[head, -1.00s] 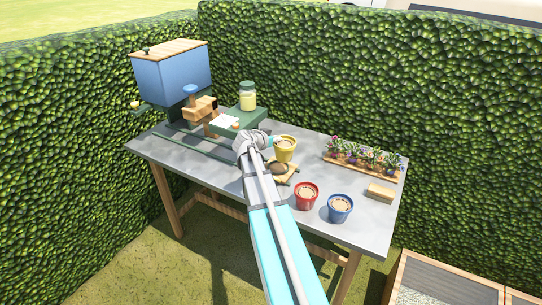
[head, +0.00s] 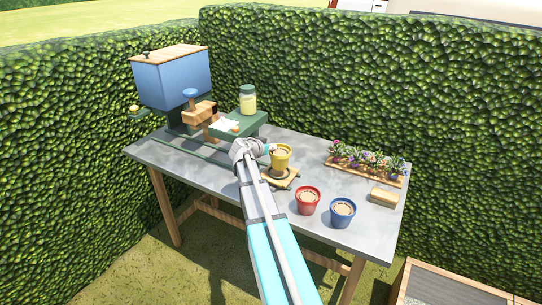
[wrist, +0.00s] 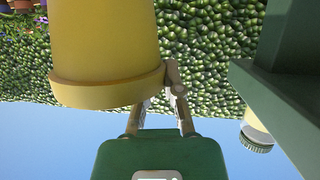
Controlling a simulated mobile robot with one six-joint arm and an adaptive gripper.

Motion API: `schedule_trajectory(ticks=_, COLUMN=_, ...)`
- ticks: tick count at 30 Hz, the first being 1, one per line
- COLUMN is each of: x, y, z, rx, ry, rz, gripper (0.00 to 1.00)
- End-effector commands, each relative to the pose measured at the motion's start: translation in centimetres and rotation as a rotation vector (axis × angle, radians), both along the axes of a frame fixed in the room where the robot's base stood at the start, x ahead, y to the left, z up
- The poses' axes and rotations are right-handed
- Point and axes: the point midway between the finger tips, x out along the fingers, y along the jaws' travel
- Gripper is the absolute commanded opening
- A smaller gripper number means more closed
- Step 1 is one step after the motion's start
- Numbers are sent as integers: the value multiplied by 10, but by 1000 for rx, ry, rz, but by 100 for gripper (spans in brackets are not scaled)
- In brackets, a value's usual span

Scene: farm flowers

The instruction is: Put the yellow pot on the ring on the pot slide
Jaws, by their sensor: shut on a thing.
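The pot slide (head: 291,178), a tan board, is directly below the pot. The pot hides most of the ring at its middle. I cannot tell whether the pot's bottom touches the ring or is just above it.
A red pot (head: 307,201) and a blue pot (head: 343,213) stand to the right. A flower tray (head: 365,173) and a tan block (head: 384,197) are farther right. A green box (head: 240,123) with a jar (head: 248,101) and a blue hopper (head: 172,78) are at the left.

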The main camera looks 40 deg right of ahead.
Motion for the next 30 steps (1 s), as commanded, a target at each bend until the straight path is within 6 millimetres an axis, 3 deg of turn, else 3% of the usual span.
schedule_trajectory(ticks=4, x=8, y=-1, z=-12, rx=-1, ry=1, rz=0, gripper=0)
schedule_trajectory(ticks=13, x=6, y=-1, z=-35, rx=-1, ry=0, rz=-1, gripper=0)
schedule_trajectory(ticks=29, x=6, y=-2, z=-39, rx=-1, ry=0, rz=-2, gripper=0)
schedule_trajectory(ticks=30, x=6, y=-2, z=-39, rx=0, ry=0, rz=-2, gripper=12)
